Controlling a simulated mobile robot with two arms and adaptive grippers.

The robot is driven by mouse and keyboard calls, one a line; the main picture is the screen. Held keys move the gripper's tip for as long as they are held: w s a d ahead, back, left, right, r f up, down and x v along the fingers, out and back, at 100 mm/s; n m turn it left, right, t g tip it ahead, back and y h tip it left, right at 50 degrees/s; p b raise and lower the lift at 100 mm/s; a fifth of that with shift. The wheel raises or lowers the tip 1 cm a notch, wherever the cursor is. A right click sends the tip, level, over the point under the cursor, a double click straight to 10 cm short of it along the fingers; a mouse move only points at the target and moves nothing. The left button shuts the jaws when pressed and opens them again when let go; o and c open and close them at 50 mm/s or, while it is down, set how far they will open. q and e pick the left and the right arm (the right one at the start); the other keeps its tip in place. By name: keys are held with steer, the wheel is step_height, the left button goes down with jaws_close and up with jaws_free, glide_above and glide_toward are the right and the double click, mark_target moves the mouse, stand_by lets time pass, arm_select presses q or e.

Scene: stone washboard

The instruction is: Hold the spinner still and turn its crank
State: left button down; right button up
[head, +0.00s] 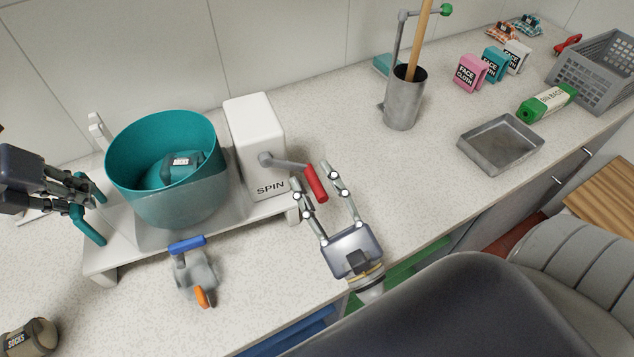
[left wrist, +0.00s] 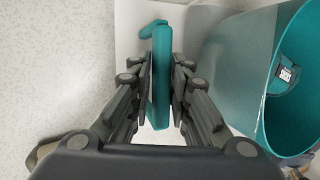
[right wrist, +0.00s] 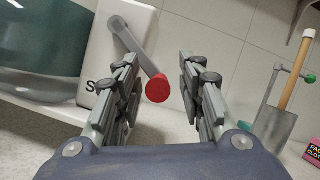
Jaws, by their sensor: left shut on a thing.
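The spinner has a white base (head: 120,255), a teal drum (head: 165,205) and a white box marked SPIN (head: 258,140). A rolled teal thing labelled SOCKS (head: 178,167) lies in the drum. The crank is a grey arm with a red handle (head: 316,183); the handle's end (right wrist: 157,89) shows between the fingers in the right wrist view. My right gripper (head: 316,185) is open around the red handle, and no finger visibly grips it. My left gripper (left wrist: 161,75) is shut on the teal bar handle (left wrist: 160,100) at the base's left end.
A grey clamp with a blue bar (head: 195,275) stands in front of the spinner. A brown SOCKS roll (head: 30,337) lies at front left. A metal cup (head: 405,98) with a wooden stick, a metal tray (head: 500,143) and FACE CLOTH boxes (head: 472,73) stand to the right.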

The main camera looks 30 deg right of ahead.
steer(key=shift+c, duration=0.2)
jaws_close()
steer(key=shift+a+f+m, duration=0.1)
steer(key=shift+f+m, duration=0.15)
steer(key=shift+m, duration=0.25)
steer(key=a+f+m+h, duration=0.1)
steer(key=m+h, duration=0.1)
steer(key=m, duration=0.2)
steer(key=a+f+m+h, duration=0.1)
steer(key=a+m+h, duration=0.1)
steer(key=m, duration=0.2)
steer(key=a+f+m+g+h, duration=0.1)
steer(key=a+m+h, duration=0.1)
steer(key=m, duration=0.1)
steer(key=shift+w+f+m, duration=0.1)
steer(key=shift+w+m, duration=0.25)
steer(key=shift+m, duration=0.05)
steer(key=shift+w+a+m+g+h, duration=0.1)
steer(key=shift+a+m+g+h, duration=0.25)
steer(key=shift+a+m+h, duration=0.55)
steer(key=shift+w+a+m+g+h, duration=0.1)
steer(key=shift+a+m+g+h, duration=0.25)
steer(key=shift+m, duration=1.05)
steer(key=shift+o, duration=0.2)
jaws_free()
